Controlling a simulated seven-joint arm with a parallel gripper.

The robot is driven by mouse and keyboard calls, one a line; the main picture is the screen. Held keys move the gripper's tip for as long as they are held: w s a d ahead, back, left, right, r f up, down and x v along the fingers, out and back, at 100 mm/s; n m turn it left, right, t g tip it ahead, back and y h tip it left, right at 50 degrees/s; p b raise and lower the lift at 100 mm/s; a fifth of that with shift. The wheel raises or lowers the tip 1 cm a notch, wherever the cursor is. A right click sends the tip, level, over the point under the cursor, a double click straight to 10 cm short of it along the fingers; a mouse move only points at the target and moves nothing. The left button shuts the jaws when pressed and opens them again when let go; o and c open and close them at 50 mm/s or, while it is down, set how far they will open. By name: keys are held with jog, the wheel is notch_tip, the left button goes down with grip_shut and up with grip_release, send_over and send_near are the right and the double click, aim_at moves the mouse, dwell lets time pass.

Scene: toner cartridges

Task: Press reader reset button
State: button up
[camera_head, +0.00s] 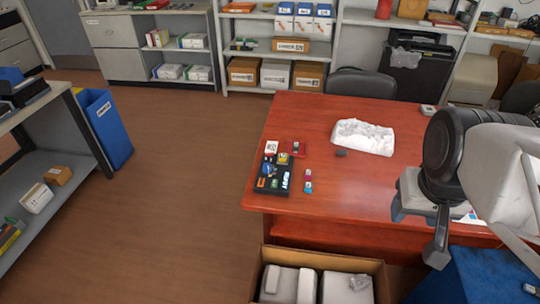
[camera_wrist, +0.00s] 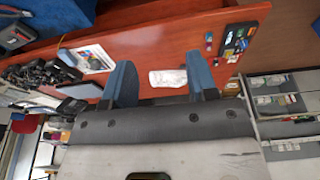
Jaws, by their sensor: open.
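I cannot make out a reset button, and no object is clearly readable as the reader. A small red-and-dark box (camera_head: 297,148) lies at the back corner of a black tray (camera_head: 272,188) of colored pieces on the red desk. A small light device (camera_head: 428,110) sits at the desk's far right edge. My gripper (camera_head: 419,232) is at the right, over the desk's near right part, well away from the tray. In the wrist view my gripper (camera_wrist: 161,85) is open and empty, and the tray (camera_wrist: 238,38) shows beyond it at upper right.
The red desk (camera_head: 350,205) has crumpled white packing (camera_head: 363,136), a small dark block (camera_head: 341,153) and small colored pieces (camera_head: 308,181). An open carton (camera_head: 375,267) stands at its front. A chair (camera_head: 362,83) stands behind.

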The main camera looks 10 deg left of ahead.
grip_shut()
dwell(1.5)
